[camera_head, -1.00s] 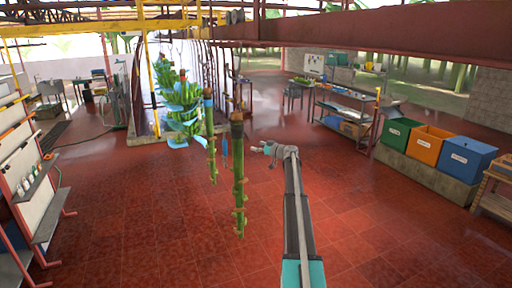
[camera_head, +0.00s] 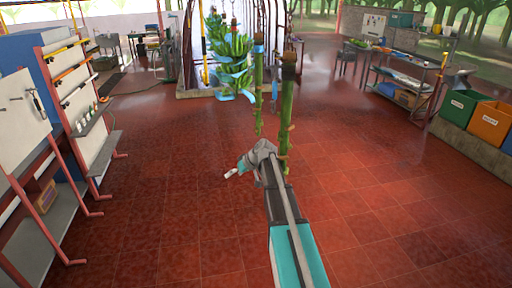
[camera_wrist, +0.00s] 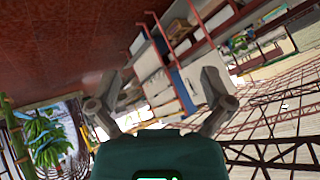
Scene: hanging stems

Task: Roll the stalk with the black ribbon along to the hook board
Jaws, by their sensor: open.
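A bare green stalk (camera_head: 287,115) with a dark band (camera_head: 289,66) near its top hangs upright right of centre in the head view. Another green stalk (camera_head: 259,85) with a blue band hangs just behind it to the left. My gripper (camera_head: 234,173) is left of the dark-banded stalk's lower end in the picture, and my arm overlaps that end. I cannot tell whether they touch. In the wrist view my gripper (camera_wrist: 162,78) is open, with nothing held between its fingers. A white panel with tools (camera_head: 27,108) stands at the left; I cannot tell if it is the hook board.
A green bunch with blue sheets (camera_head: 232,55) hangs behind the stalks. A shelf rack (camera_head: 92,115) stands at left, its feet on the red floor. Green (camera_head: 462,106) and orange (camera_head: 490,122) bins and a workbench (camera_head: 400,75) are at right. The middle floor is clear.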

